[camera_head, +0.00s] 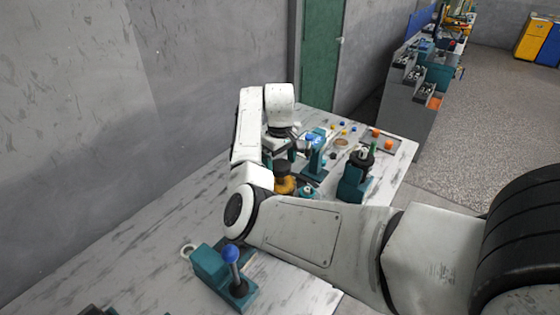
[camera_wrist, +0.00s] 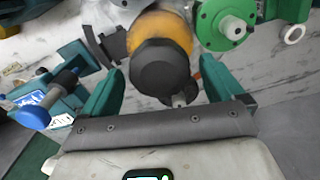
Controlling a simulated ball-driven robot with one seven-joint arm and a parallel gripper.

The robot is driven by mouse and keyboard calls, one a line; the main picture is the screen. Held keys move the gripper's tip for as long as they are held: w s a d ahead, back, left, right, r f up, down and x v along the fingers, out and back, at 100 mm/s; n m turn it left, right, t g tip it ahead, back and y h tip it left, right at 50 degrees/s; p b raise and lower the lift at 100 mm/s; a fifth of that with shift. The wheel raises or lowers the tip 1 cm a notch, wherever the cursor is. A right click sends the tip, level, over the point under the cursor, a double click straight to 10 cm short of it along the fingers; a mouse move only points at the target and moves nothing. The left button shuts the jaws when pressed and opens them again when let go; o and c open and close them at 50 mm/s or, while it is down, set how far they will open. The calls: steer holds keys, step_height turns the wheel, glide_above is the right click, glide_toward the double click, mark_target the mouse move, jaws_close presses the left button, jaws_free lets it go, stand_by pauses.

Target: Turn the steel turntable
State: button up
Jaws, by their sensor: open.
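My gripper (camera_wrist: 160,72) is open in the wrist view, with its two teal fingers apart. A dark, rounded cap (camera_wrist: 160,68) on an orange-yellow body (camera_wrist: 160,32) lies between the fingers, with gaps to both. A small grey peg (camera_wrist: 179,100) sticks out at the cap's near side. The same dark and yellow piece (camera_head: 284,181) shows in the head view, just below my gripper and partly behind my arm. A pale metallic part (camera_wrist: 125,4) is cut off at the wrist view's top edge. I cannot tell whether it is the steel turntable.
A teal lever unit with a blue knob (camera_head: 231,254) stands at the table's front. Another blue-knobbed teal unit (camera_wrist: 32,115) is left of the fingers in the wrist view. A green flanged part (camera_wrist: 228,24) is at upper right. A teal-and-black unit (camera_head: 355,175) stands right.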

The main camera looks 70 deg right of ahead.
steer(key=c, duration=1.5)
